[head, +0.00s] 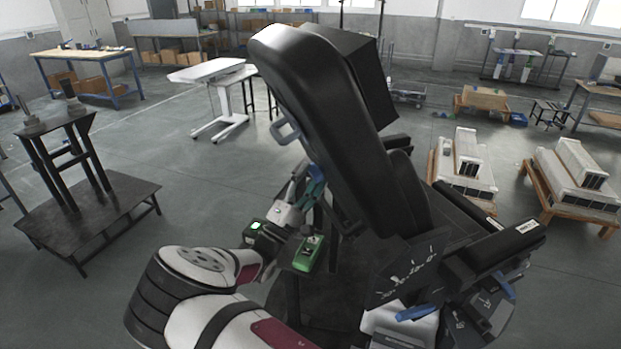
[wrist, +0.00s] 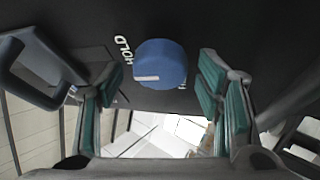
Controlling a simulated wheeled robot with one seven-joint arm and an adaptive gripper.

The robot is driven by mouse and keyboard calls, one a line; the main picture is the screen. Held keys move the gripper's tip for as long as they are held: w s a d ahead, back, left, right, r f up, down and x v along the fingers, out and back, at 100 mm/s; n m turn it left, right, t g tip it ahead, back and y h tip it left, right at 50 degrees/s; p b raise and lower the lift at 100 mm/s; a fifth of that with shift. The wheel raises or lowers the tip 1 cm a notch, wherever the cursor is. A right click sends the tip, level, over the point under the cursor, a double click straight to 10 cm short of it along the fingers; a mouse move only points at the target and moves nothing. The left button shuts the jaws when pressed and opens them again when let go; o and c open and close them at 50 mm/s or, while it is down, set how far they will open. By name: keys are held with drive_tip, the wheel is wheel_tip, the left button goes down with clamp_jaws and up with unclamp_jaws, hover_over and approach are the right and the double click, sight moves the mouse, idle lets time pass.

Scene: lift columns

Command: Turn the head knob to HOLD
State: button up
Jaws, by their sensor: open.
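The blue round head knob (wrist: 160,64) is on a black panel in the wrist view, with a white mark line on its lower left part. The white word HOLD (wrist: 124,50) is printed just left of it. Another label below right is mostly hidden by the knob. My gripper (wrist: 161,76) is open, with one teal-padded finger on each side of the knob and visible gaps to both. In the head view my gripper (head: 304,190) is at the left side of the black chair's backrest (head: 330,110); the knob cannot be made out clearly there.
A dark loop handle (wrist: 38,68) stands out from the panel left of my gripper; it also shows in the head view (head: 284,132). The angle scale panel (head: 408,270) and blue-handled levers are at the chair's lower right. Open floor (head: 150,150) lies to the left.

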drive_tip(key=v, duration=1.1)
drive_tip(key=shift+f, duration=0.15)
drive_tip(key=shift+s+a, duration=0.1)
drive_tip(key=shift+a, duration=0.05)
